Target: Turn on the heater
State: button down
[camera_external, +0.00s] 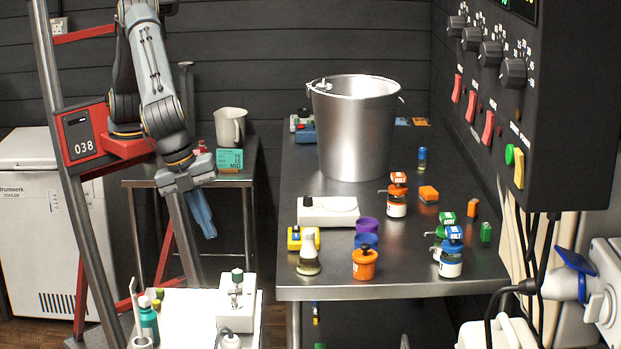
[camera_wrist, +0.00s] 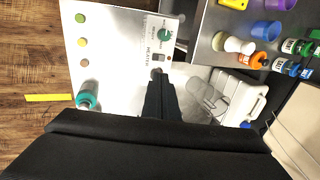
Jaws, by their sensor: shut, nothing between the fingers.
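A white surface with a green knob (camera_wrist: 165,35) and small lettering that appears to read HEATER shows at the top centre of the wrist view. In the outside view a white box (camera_external: 229,312) with a green-topped knob (camera_external: 237,275) stands on the white bench at the bottom. My gripper (camera_wrist: 157,73) is shut and empty, its tip over the white surface just below the lettering. I cannot tell whether it touches. In the outside view my gripper (camera_external: 207,229) points down above and left of the white box.
A teal bottle (camera_wrist: 88,96) and several coloured caps lie left of the knob. The steel table (camera_external: 345,278) at right holds a bucket (camera_external: 355,130), jars and cups. A black wall panel (camera_external: 570,100) carries dials and red switches. A clear glass vessel (camera_wrist: 205,98) is right of my fingers.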

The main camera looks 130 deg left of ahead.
aim_at(240, 290)
jog(key=shift+w+a+r+b, duration=0.1)
jog(key=shift+w+a+b, duration=0.25)
jog(key=shift+b, duration=0.9)
jog(key=p+x, duration=0.4)
jog(key=x, duration=1)
jog(key=shift+s, duration=0.1)
